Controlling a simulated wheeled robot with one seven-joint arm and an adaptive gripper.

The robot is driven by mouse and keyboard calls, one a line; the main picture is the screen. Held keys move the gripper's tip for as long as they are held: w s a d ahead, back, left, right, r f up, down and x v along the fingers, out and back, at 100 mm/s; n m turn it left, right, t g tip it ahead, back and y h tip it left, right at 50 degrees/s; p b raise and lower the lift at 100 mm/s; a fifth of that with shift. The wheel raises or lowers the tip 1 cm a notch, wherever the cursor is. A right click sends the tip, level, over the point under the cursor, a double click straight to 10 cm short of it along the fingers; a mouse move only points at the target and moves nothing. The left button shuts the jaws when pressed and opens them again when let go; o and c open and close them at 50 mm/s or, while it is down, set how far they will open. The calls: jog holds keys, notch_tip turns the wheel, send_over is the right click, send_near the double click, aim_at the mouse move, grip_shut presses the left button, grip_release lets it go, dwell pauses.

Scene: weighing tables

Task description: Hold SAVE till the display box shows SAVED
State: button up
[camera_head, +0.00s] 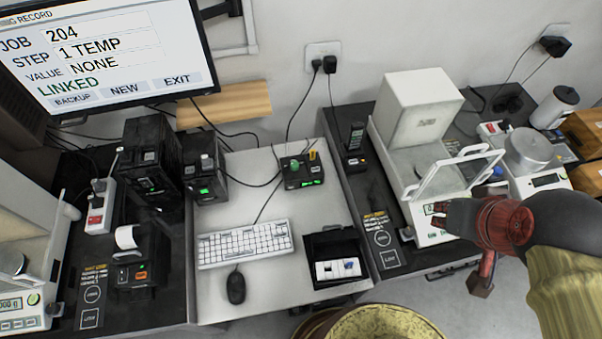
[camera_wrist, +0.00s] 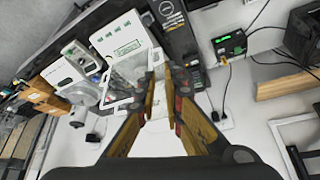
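My gripper (camera_head: 450,214) is at the front of the white balance (camera_head: 425,168) on the right-hand table, near its small green display. In the wrist view its two fingers (camera_wrist: 162,78) stand a narrow gap apart, with nothing seen between them. A small black box (camera_head: 304,171) with a lit green display stands on the middle table; a green-lit box also shows in the wrist view (camera_wrist: 229,45). The monitor (camera_head: 108,55) reads JOB 204, STEP 1 TEMP, VALUE NONE, LINKED, with BACKUP, NEW and EXIT below. I cannot make out a SAVE label or the word SAVED.
A keyboard (camera_head: 245,244), mouse (camera_head: 235,287) and black tray (camera_head: 337,242) occupy the middle table. A second balance (camera_head: 532,162) stands further right. A printer (camera_head: 135,262) is at left. A yellow bin (camera_head: 378,323) stands in front. Cables run up to the wall sockets.

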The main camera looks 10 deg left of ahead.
grip_shut()
dwell(1.1)
jog(key=shift+d, duration=0.1)
